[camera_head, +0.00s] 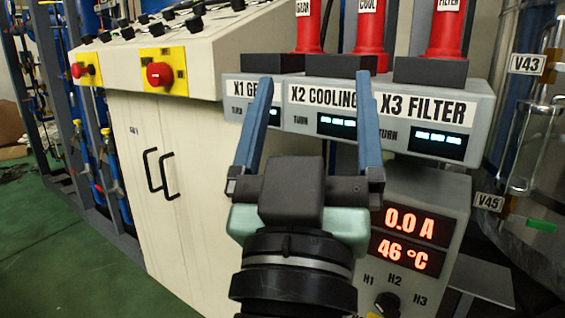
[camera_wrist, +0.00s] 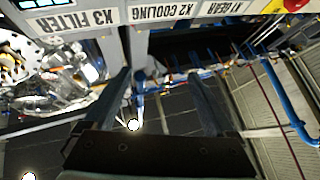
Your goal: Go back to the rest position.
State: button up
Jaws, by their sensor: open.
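My gripper (camera_head: 315,79) is open and empty in the head view, its two blue fingers spread wide and pointing up. It stands in front of the grey switch panel (camera_head: 470,105) with labels for X1, X2 COOLING and X3 FILTER. The left finger overlaps the X1 label and the right finger passes between the X2 and X3 labels. In the wrist view my gripper (camera_wrist: 160,78) also shows two spread fingers with nothing between them. The panel appears upside down at the top there. I cannot tell the exact gap between the fingertips and the panel.
Red handles (camera_head: 371,28) stand on the panel. A heater box (camera_head: 425,205) below reads 0.0 A and 46 °C, partly behind my gripper. A cream cabinet (camera_head: 135,180) with red stop buttons stands left. Steel vessel and valve tags V43 (camera_head: 527,64) and V45 are right. Green floor (camera_head: 60,260) is open at lower left.

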jog(key=s+a+r+t+y+p, duration=0.1)
jog(key=s+a+r+t+y, duration=0.25)
jog(key=s+r, duration=0.4)
notch_tip(320, 180, up, 36)
jog(key=w+d+p, duration=0.1)
jog(key=w+p, duration=0.1)
jog(key=p, duration=3.4)
jog(key=shift+w+r+n+g, duration=0.15)
jog(key=shift+r+n+g, duration=0.05)
jog(key=shift+n+g, duration=0.15)
